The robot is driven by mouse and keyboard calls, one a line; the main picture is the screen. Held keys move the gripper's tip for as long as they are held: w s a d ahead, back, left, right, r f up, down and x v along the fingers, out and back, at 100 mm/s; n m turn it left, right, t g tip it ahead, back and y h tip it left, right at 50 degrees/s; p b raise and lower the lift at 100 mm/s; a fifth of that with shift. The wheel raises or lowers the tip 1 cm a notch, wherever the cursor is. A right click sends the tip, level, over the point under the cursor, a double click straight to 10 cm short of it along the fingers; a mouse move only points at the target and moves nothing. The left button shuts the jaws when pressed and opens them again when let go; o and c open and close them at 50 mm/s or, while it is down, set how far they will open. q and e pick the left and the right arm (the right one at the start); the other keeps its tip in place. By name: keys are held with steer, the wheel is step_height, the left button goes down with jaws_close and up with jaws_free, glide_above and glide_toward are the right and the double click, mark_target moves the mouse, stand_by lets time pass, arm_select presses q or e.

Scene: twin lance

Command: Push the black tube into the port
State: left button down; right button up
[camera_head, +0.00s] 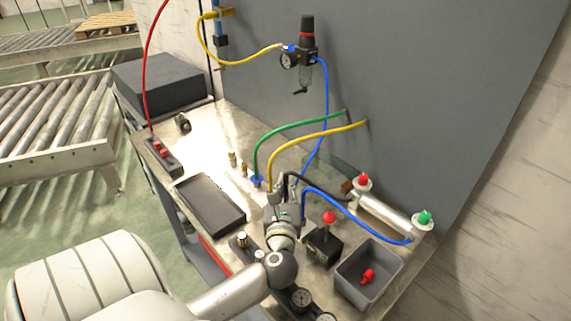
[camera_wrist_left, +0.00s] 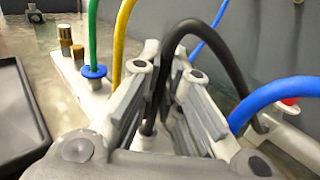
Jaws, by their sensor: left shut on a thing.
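The black tube (camera_head: 304,179) arcs from my left gripper towards the cylinder with the red cap. My left gripper (camera_head: 281,190) is shut on the tube above the right part of the port strip. In the left wrist view, the black tube (camera_wrist_left: 213,32) runs down between the two grey fingers (camera_wrist_left: 165,92). Its lower end stands at a pale fitting in the strip (camera_wrist_left: 97,99), mostly hidden by the gripper; I cannot tell how deep it sits. My right gripper is out of view.
A green tube (camera_head: 280,129) and a yellow tube (camera_head: 300,139) stand close left of the gripper. A blue tube (camera_head: 350,213) loops on its right. A red-knob lever (camera_head: 329,218), a grey bin (camera_head: 371,275) and a dark tray (camera_head: 210,204) are nearby.

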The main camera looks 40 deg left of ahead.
arm_select(q)
steer(key=shift+f+b, duration=0.3)
steer(key=shift+f, duration=0.45)
steer(key=c, duration=1.5)
jaws_free()
steer(key=shift+r, duration=0.1)
step_height(320, 180, up, 10)
steer(key=shift+f, duration=0.1)
